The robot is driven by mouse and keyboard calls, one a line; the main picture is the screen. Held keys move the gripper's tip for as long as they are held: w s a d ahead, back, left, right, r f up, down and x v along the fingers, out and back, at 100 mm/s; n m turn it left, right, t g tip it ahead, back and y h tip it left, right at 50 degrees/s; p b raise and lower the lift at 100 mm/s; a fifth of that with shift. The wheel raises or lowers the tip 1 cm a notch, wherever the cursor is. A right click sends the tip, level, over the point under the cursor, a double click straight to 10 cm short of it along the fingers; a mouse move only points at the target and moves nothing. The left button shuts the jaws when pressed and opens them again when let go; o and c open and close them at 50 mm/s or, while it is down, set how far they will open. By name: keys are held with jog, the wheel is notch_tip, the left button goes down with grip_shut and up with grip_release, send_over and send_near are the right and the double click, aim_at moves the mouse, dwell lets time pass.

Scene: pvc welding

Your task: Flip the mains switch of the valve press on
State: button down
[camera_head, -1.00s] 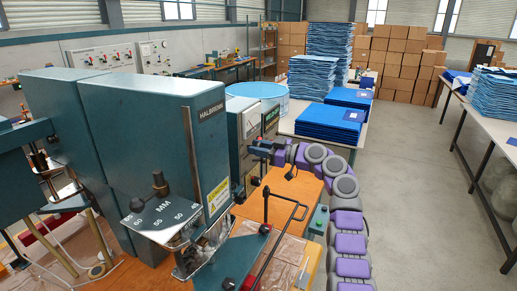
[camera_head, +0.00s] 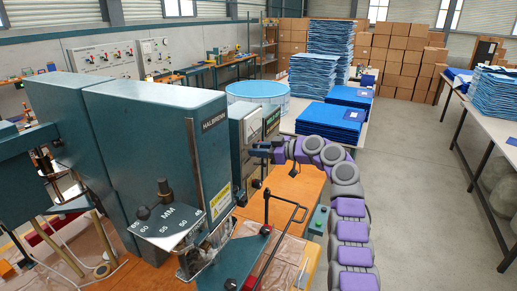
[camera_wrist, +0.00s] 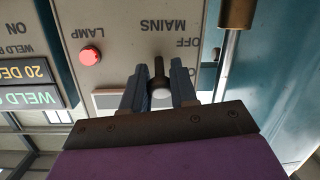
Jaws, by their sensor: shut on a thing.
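The mains switch (camera_wrist: 159,82) is a dark lever on a round pale base, on the grey control panel (camera_wrist: 125,45) of the valve press. The wrist view shows the panel upside down. "OFF" and part of another label lie to the right of the lever; I cannot tell which setting it is on. My gripper (camera_wrist: 160,85) has one finger on each side of the lever and is shut on it. In the head view my gripper (camera_head: 260,152) reaches the front of the press cabinet (camera_head: 243,135), with the switch too small to make out. A red lamp (camera_wrist: 90,56) glows on the panel.
A metal rod (camera_wrist: 230,60) stands right of the panel in the wrist view. A large teal machine (camera_head: 160,140) fills the left foreground. A black bar frame (camera_head: 285,220) rises near the orange worktop (camera_head: 295,187). The floor (camera_head: 420,210) to the right is clear.

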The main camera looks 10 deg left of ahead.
jog(key=shift+d+f, duration=0.1)
jog(key=c, duration=1)
grip_release()
jog(key=shift+w, duration=0.15)
jog(key=shift+d, duration=0.1)
jog(key=p+v, duration=0.1)
jog(key=v, duration=1.6)
jog(key=shift+d, duration=0.15)
